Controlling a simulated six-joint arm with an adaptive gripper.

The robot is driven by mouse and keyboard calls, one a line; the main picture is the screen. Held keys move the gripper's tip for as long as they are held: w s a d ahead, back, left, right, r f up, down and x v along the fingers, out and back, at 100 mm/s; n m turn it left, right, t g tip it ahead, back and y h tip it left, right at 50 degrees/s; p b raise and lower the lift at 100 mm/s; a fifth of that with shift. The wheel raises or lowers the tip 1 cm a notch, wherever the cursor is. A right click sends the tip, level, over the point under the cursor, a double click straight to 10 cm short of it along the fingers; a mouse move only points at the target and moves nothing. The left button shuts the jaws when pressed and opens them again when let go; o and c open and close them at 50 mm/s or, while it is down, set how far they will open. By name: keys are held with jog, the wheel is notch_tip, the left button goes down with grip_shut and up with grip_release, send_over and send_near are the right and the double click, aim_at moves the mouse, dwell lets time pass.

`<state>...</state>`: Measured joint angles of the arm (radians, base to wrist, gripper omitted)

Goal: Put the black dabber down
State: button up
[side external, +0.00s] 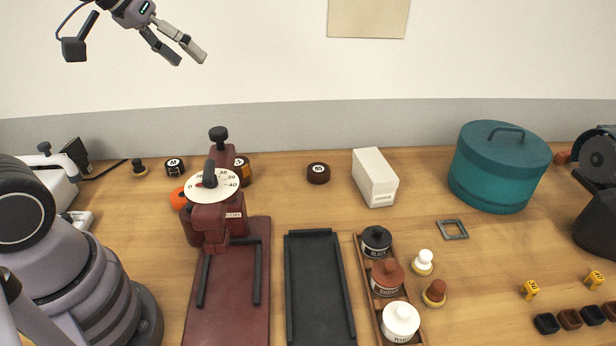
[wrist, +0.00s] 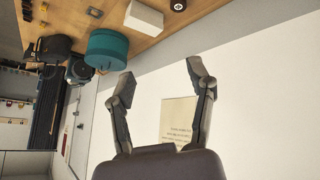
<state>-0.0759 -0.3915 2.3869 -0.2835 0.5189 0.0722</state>
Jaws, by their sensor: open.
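The black dabber (side external: 139,168), a small dark knob on a pale round base, stands upright at the back left of the wooden table. My gripper (side external: 188,58) is high above the table at the upper left, in front of the wall. Its two fingers are apart with nothing between them. In the wrist view my gripper (wrist: 160,82) is also open and empty, facing the white wall. The black dabber cannot be made out in the wrist view.
A maroon press with a numbered dial (side external: 212,186) stands right of the dabber. A dark tray (side external: 317,285), a rack of jars (side external: 415,330), a white dabber (side external: 424,262) and a brown dabber (side external: 434,293) lie further right. A teal round box (side external: 497,168) stands behind.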

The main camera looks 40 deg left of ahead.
jog(key=s+f+m+g+y, duration=0.1)
jog(key=s+m+g, duration=0.1)
jog(key=s, duration=1)
jog(key=shift+s+a, duration=0.3)
